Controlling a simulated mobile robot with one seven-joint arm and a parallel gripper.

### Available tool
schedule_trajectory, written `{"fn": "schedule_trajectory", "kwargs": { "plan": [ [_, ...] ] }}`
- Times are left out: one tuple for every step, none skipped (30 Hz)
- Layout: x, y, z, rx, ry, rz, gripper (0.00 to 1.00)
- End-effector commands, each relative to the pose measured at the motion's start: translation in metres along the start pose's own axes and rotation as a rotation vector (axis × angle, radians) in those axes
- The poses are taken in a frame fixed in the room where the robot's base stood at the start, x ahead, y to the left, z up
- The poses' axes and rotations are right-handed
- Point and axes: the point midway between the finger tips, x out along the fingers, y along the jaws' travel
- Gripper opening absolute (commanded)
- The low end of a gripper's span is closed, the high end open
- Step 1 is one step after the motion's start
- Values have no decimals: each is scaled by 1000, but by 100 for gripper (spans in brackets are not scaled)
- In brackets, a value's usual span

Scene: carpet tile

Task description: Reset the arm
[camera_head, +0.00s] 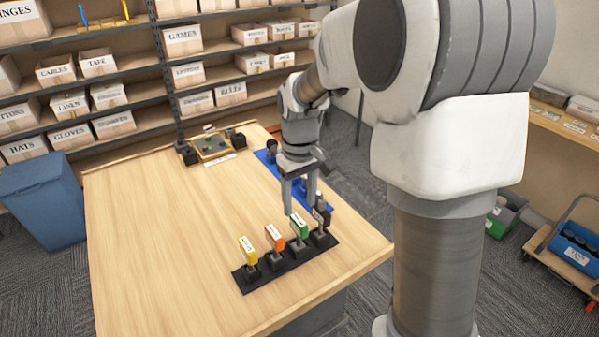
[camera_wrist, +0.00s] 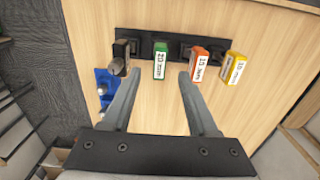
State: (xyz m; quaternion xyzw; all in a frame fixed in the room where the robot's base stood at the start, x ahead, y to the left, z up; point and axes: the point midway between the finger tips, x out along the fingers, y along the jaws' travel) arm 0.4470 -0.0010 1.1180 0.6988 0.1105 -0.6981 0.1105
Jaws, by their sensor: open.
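My gripper (camera_head: 299,192) hangs from my arm over the right part of the wooden table, pointing down, near the black rack (camera_head: 293,262). In the wrist view my gripper (camera_wrist: 154,78) is open with nothing between its two fingers. The rack holds a yellow block (camera_head: 248,250), an orange block (camera_head: 274,238), a green block (camera_head: 299,226) and a dark item (camera_head: 322,212). They also show in the wrist view as yellow (camera_wrist: 233,68), orange (camera_wrist: 199,64), green (camera_wrist: 160,60) and dark (camera_wrist: 120,58).
A blue rack (camera_head: 262,156) lies near the table's right edge, partly hidden behind my gripper. A small framed tray (camera_head: 212,146) sits at the table's back. The left part of the table (camera_head: 150,230) is clear. A blue bin (camera_head: 42,200) and shelves of labelled boxes stand beyond.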

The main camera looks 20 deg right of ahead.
Motion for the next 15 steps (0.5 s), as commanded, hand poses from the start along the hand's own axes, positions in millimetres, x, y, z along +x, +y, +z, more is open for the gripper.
{"fn": "schedule_trajectory", "kwargs": {
  "plan": [
    [-14,0,-1,0,6,2,60],
    [-21,0,-1,0,5,2,60],
    [-30,0,-1,0,5,1,60],
    [-36,0,-1,0,5,1,60],
    [-42,0,-1,0,4,1,60],
    [-49,0,0,0,3,1,60],
    [-54,0,0,0,3,1,60],
    [-58,0,-1,0,3,1,60],
    [-64,0,-1,0,3,1,60],
    [-66,0,-1,0,2,1,60],
    [-69,0,0,0,2,0,60],
    [-72,0,0,0,1,0,60],
    [-74,0,0,0,1,0,60],
    [-76,0,0,1,3,1,60],
    [-78,-1,2,3,6,3,60]
  ]
}}
